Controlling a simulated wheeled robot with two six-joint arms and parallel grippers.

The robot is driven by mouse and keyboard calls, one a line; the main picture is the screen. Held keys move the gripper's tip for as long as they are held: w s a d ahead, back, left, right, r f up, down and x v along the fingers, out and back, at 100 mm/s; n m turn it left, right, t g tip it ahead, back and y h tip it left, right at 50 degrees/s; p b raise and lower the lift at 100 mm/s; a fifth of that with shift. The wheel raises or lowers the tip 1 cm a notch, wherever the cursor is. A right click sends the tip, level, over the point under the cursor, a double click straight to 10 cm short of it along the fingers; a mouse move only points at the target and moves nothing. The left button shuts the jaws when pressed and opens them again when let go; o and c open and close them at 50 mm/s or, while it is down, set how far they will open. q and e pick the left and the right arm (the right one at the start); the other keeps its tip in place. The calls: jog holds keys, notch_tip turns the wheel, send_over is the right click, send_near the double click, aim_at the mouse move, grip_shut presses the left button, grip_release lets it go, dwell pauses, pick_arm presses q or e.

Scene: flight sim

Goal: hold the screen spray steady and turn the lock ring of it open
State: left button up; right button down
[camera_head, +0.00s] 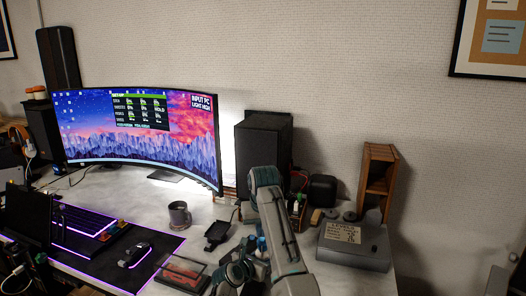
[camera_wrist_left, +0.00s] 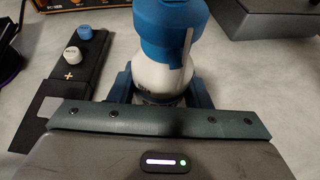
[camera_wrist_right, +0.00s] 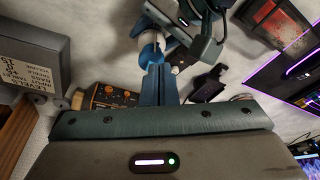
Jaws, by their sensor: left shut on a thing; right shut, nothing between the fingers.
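The screen spray (camera_wrist_left: 160,70) is a white bottle with a blue head. In the left wrist view it stands between the blue fingers of my left gripper (camera_wrist_left: 160,90), which is shut on its body. A pale strip runs down from the blue head on the right side. My right gripper (camera_wrist_right: 156,70) is shut and empty. In the right wrist view its tips are close to the blue head, but I cannot tell whether they touch. In the head view my arm largely hides the bottle and both grippers. The lock ring is not clearly distinguishable.
A grey mug (camera_head: 179,215), a dark phone-like stand (camera_head: 216,235) and a framed flat item (camera_head: 182,273) are to the left. A grey box (camera_head: 353,245) and a wooden rack (camera_head: 377,182) stand to the right. A black speaker (camera_head: 262,148) is behind.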

jog(key=shift+d, duration=0.1)
notch_tip(320, 180, down, 6)
jog(key=w+d, duration=0.1)
jog(key=d, duration=0.1)
jog(key=shift+d, duration=0.3)
dwell(0.4)
jog(key=shift+w+a, duration=0.1)
jog(key=shift+w, duration=0.1)
dwell(0.5)
